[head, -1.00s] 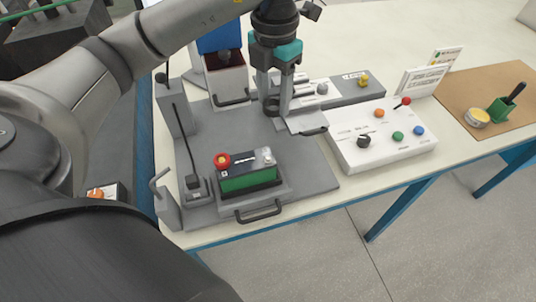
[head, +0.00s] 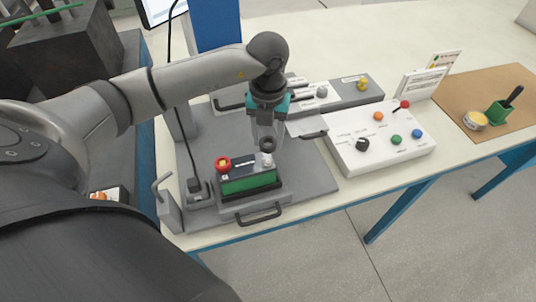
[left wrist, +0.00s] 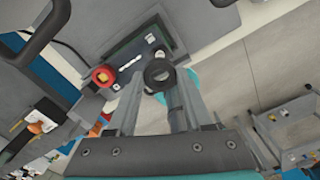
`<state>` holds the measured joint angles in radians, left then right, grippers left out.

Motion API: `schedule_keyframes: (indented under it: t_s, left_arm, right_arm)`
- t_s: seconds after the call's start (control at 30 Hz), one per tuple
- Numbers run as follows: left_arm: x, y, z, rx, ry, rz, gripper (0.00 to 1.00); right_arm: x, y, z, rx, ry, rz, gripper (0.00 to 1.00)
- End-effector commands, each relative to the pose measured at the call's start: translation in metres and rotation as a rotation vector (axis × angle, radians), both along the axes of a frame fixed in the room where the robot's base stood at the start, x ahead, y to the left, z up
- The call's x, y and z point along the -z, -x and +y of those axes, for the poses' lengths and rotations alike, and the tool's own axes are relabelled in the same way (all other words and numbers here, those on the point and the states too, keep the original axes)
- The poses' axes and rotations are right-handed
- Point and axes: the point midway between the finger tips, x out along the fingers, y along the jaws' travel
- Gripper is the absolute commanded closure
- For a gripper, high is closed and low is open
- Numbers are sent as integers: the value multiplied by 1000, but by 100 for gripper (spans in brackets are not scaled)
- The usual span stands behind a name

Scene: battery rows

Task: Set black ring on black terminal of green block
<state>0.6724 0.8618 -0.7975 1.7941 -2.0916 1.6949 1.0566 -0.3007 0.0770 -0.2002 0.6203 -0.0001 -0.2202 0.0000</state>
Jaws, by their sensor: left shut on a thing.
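The green block (head: 248,181), with a dark top, sits in a grey holder at the front of the grey fixture. A red ring (head: 222,163) sits at its left end, and a pale metallic terminal (head: 268,161) stands at its right end. My left gripper (head: 266,141) is shut on the black ring (head: 267,144) and holds it just above the right-end terminal. In the left wrist view the black ring (left wrist: 159,74) is between the fingertips, beside the block's top. I cannot tell whether ring and terminal touch. My right gripper is not in view.
A white control box (head: 380,138) with coloured knobs stands to the right. A black handle (head: 259,215) juts from the holder's front. A thin black post (head: 189,160) rises left of the block. A brown board (head: 495,100) with a green cup lies far right.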

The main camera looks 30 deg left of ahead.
Motion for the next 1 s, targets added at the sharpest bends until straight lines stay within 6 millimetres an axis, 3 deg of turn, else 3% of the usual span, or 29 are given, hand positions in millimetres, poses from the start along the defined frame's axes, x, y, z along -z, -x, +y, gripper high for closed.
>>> schedule_keyframes:
  t_s: [0.1, 0.33, 0.57, 0.97, 1.0]
  left_arm:
    - [20, 1, 0, -1, 0, 2, 100]
    - [36, 0, 0, 0, 0, 1, 100]
    - [69, 1, 0, 1, 0, 2, 100]
    - [75, 0, 0, 1, -1, -2, 100]
    - [74, 0, 0, 1, -1, -2, 45]
  right_arm:
    - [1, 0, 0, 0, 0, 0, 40]
    - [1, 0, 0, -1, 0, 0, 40]
    - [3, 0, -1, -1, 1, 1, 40]
    - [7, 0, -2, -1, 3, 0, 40]
    - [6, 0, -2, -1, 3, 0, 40]
